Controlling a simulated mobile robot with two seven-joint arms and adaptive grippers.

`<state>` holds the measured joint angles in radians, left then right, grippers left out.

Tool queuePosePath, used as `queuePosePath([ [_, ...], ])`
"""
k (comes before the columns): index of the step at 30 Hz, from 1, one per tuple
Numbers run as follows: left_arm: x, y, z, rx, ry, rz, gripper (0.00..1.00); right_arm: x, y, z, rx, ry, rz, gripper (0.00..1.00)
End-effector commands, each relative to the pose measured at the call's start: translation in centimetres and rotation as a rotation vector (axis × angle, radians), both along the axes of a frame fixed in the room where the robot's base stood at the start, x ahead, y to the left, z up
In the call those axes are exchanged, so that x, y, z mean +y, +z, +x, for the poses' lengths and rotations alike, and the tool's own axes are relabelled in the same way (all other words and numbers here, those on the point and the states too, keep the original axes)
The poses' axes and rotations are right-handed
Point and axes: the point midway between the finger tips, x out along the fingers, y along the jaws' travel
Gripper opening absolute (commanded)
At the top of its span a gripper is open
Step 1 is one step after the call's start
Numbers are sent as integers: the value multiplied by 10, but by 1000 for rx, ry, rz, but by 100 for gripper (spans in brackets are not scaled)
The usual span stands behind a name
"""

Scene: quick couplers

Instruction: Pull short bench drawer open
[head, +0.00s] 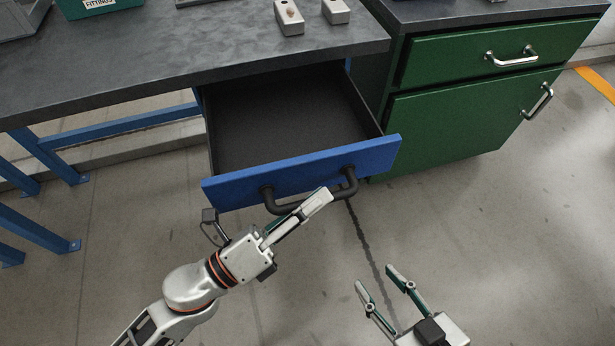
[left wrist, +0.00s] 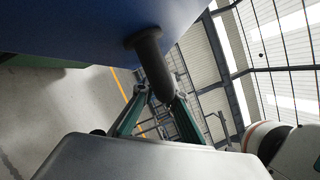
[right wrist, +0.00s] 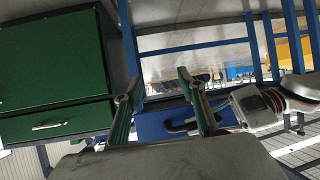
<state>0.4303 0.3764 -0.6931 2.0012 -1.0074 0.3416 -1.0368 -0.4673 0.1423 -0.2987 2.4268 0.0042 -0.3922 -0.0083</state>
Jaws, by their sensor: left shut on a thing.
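The blue-fronted bench drawer (head: 232,187) is pulled well out from under the dark bench top, and its dark interior looks empty. Its black handle (head: 351,181) is on the front panel. My left gripper (head: 318,203) is at this handle, shut on it; in the left wrist view the black handle (left wrist: 151,62) sits between the fingers. My right gripper (head: 374,276) is open and empty, low in front of the drawer and to its right. In the right wrist view the blue drawer front (right wrist: 152,124) shows beyond its parted fingers.
A green cabinet (head: 450,118) with a drawer and a door stands to the right of the open drawer. Two small grey blocks with holes (head: 289,20) and a green fittings bin (head: 85,8) are on the bench top. The floor in front is clear.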

Motion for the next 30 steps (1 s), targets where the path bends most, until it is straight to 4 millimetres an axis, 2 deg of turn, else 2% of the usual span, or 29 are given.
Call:
queuePosePath([
  [5, -1, 0, -9, 0, 1, 0, 0, -2, -6, -5, 15, 3, -9, 40],
  [15, -2, -1, -10, 1, 1, 0, 0, -2, -5, -7, 17, 4, -10, 40],
  [16, -2, -1, -10, 1, 1, 0, 15, -2, -5, -7, 16, 4, -9, 40],
  [18, -2, -1, -10, 0, 1, 0, 29, -2, -4, -6, 14, 4, -9, 40],
  [30, 1, -2, -12, 2, 1, 1, 29, 0, 1, 0, 0, 0, -2, 40],
])
